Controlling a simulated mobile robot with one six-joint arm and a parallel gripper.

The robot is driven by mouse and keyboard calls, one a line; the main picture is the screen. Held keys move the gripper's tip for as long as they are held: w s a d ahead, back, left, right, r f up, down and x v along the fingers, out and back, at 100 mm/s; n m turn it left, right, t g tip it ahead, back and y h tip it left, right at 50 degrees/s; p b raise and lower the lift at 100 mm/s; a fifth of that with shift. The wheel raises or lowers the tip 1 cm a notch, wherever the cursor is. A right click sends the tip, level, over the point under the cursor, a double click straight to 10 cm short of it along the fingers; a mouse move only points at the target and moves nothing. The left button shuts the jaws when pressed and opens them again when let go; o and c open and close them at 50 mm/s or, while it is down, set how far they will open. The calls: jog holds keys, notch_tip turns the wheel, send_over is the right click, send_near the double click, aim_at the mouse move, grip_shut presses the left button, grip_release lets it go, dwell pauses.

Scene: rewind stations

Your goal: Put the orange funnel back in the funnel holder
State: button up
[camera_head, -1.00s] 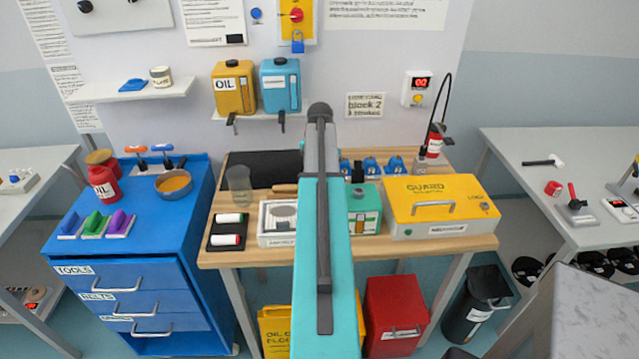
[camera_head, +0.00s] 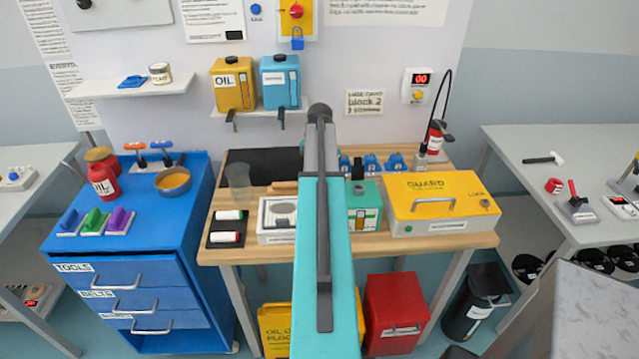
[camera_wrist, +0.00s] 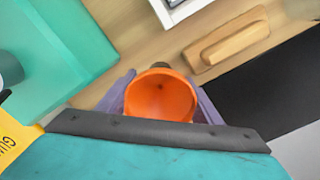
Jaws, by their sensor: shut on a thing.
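The orange funnel (camera_wrist: 160,97) shows in the wrist view with its wide mouth facing the camera. My gripper (camera_wrist: 161,92) is shut on it, with a purple finger on each side. Bench surface shows beyond the funnel, but I cannot tell its height above it. In the head view my own arm hides the gripper and the funnel. I cannot pick out the funnel holder for sure in either view.
On the wooden bench (camera_head: 455,241) stand a green box (camera_head: 367,208), a yellow guard box (camera_head: 440,203), a white-framed box (camera_head: 276,232) and a clear cup (camera_head: 239,182). A wooden-handled block (camera_wrist: 226,38) and black mat (camera_wrist: 268,88) lie near the funnel. A blue cabinet (camera_head: 130,255) stands left.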

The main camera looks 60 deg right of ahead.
jog(key=shift+f, duration=0.65)
dwell(0.4)
jog(key=o, duration=1.1)
jog(key=shift+r, duration=0.2)
jog(key=shift+r+p, duration=2)
jog(key=shift+r, duration=1.35)
jog(key=shift+d, duration=0.1)
